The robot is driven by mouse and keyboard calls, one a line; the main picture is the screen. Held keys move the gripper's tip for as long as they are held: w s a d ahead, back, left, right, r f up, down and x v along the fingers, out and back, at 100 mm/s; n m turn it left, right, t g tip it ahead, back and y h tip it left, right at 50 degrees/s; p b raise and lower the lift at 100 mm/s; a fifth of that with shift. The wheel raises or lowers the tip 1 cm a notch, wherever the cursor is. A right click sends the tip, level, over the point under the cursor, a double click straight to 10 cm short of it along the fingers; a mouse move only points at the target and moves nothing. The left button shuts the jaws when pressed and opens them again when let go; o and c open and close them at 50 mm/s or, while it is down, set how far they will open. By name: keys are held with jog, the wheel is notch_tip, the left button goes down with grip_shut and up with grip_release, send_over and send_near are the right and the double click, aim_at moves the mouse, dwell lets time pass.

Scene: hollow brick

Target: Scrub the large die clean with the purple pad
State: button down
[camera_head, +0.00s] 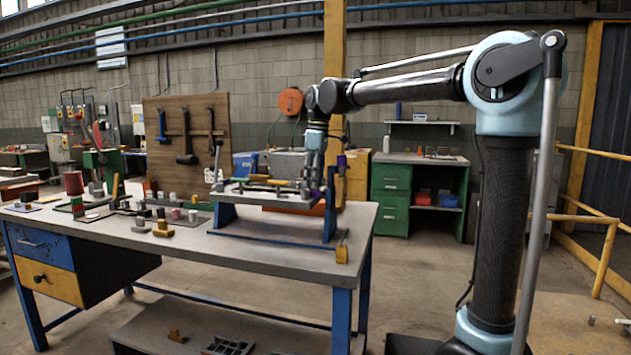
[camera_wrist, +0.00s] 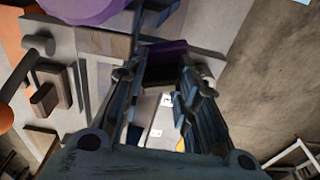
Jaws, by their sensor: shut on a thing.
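My gripper (camera_head: 315,185) is above the right part of the workbench, at the raised blue-legged rack. In the wrist view its two fingers (camera_wrist: 167,75) close on a dark purple block, which looks like the purple pad (camera_wrist: 167,58). A small purple patch also shows by the fingertips in the head view. A pale thing with small dark marks (camera_wrist: 165,101) shows between the fingers in the wrist view. I cannot tell whether it is the large die, and I cannot make out the die clearly in the head view.
The grey workbench (camera_head: 290,256) carries the raised rack (camera_head: 225,216), a red spool (camera_head: 73,183), a yellow block (camera_head: 162,229) and several small blocks. A large round purple thing (camera_wrist: 80,9) shows at the wrist view's top. A green cabinet (camera_head: 390,200) stands behind. The bench's front strip is mostly clear.

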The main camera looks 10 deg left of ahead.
jog(key=shift+w+d, duration=0.15)
jog(key=shift+w, duration=1.75)
jog(key=shift+w+d, duration=0.15)
jog(key=shift+w, duration=1.7)
jog(key=shift+w+r, duration=0.1)
jog(key=shift+w, duration=0.6)
jog(key=shift+s, duration=0.2)
jog(key=shift+s+f, duration=0.2)
jog(key=shift+s, duration=0.05)
jog(key=shift+s+a+f, duration=0.1)
jog(key=shift+s, duration=0.95)
jog(key=shift+s+a+r, duration=0.15)
jog(key=shift+s, duration=1.35)
jog(key=shift+s+a+r, duration=0.1)
jog(key=shift+s, duration=1.35)
jog(key=shift+r, duration=3.05)
